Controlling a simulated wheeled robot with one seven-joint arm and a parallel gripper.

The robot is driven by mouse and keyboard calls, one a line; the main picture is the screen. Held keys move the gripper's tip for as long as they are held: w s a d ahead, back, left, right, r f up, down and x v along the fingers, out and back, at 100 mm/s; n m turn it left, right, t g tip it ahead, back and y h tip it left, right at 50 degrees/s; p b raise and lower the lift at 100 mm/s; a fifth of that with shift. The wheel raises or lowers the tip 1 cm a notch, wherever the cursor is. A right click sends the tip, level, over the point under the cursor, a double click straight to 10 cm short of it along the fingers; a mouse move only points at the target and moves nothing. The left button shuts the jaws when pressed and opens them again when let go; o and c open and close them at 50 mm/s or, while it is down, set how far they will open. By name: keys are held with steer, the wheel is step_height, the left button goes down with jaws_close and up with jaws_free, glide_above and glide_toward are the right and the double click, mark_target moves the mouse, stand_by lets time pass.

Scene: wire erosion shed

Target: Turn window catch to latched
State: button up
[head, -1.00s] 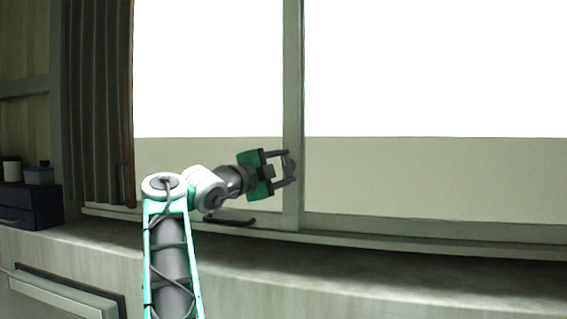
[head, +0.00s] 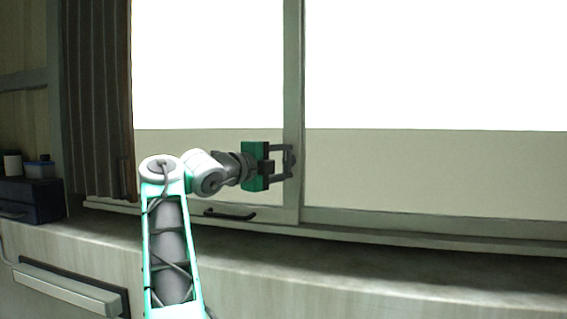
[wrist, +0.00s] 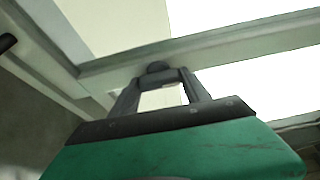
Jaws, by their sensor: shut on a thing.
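The window catch (head: 291,159) is a small dark grey piece on the upright frame post between the two window panes. In the wrist view the catch (wrist: 158,68) shows as a dark rounded knob against the pale frame, with a grey part between the fingertips. My gripper (head: 288,161), with a green body and two grey fingers, reaches it from the left and is shut on the catch. In the wrist view my gripper (wrist: 158,77) has its fingertips at either side of it. The fingers partly hide the catch, so its exact angle is hard to tell.
A dark handle (head: 231,214) is on the lower window rail, below my arm. The sill (head: 400,265) is clear. A brown curtain (head: 97,100) hangs at left, near a dark box (head: 32,201) with small containers on it. A pale bar handle (head: 68,290) is at lower left.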

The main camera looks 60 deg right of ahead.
steer(key=o, duration=1.4)
steer(key=b+v, duration=0.1)
steer(key=v, duration=0.6)
steer(key=shift+a+b, duration=0.4)
